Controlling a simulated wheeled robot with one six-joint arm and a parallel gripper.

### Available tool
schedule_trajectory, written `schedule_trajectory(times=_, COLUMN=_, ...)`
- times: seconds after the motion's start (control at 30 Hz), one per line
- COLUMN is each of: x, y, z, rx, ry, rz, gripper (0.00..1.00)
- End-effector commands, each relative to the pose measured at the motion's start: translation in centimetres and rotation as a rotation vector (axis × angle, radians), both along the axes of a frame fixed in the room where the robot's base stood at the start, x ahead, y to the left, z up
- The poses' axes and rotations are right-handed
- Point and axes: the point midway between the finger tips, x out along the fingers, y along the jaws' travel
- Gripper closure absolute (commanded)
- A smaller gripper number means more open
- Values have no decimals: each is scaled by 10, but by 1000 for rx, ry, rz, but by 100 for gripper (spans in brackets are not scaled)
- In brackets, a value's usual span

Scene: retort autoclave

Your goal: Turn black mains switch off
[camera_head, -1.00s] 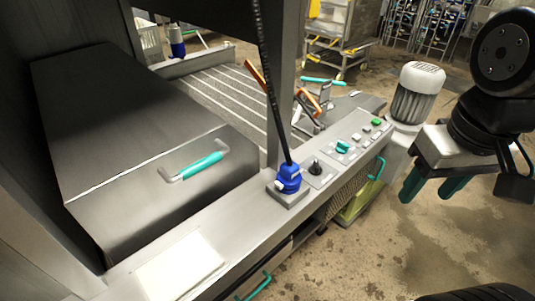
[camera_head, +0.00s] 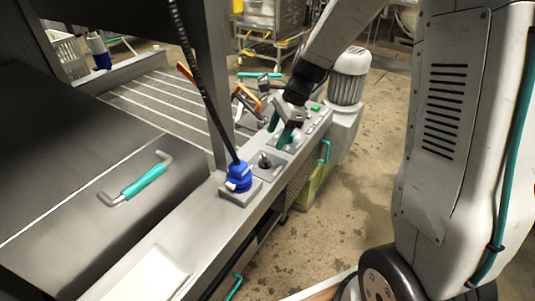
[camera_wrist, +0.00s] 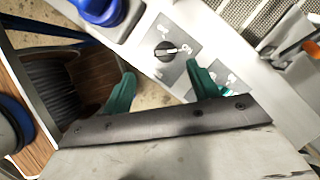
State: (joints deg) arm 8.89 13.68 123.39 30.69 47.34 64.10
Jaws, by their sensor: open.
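The black mains switch (camera_head: 265,161) is a small dark rotary knob on a square plate on the grey control ledge. It also shows in the wrist view (camera_wrist: 166,50), round and black with a pale-marked handle pointing right. My gripper (camera_head: 285,132) is over the ledge just beyond the switch, in the head view. In the wrist view, my gripper (camera_wrist: 160,82) has its two teal fingers spread apart with nothing between them. The switch lies ahead of the fingertips, roughly between their lines, and does not look touched. My gripper hides part of the panel behind the switch.
A blue plug (camera_head: 238,176) with a black cable stands on the ledge close to the switch. Green and white buttons (camera_head: 315,107) are further along. A grey motor (camera_head: 348,78) stands past the ledge's end. A teal-handled lid (camera_head: 145,180) is at left.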

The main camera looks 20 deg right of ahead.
Motion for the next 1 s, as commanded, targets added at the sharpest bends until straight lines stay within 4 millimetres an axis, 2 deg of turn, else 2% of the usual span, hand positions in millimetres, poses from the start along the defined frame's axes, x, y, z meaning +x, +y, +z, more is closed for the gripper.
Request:
schedule_trajectory(times=0.17, x=9, y=-1, z=-18, rx=12, ry=25, rz=-68, gripper=40)
schedule_trajectory(times=0.6, x=13, y=23, z=-76, rx=12, ry=26, rz=-67, gripper=40)
schedule_trajectory(times=0.73, x=13, y=26, z=-83, rx=12, ry=25, rz=-68, gripper=40)
schedule_trajectory(times=1.0, x=13, y=26, z=-84, rx=12, ry=23, rz=-67, gripper=40)
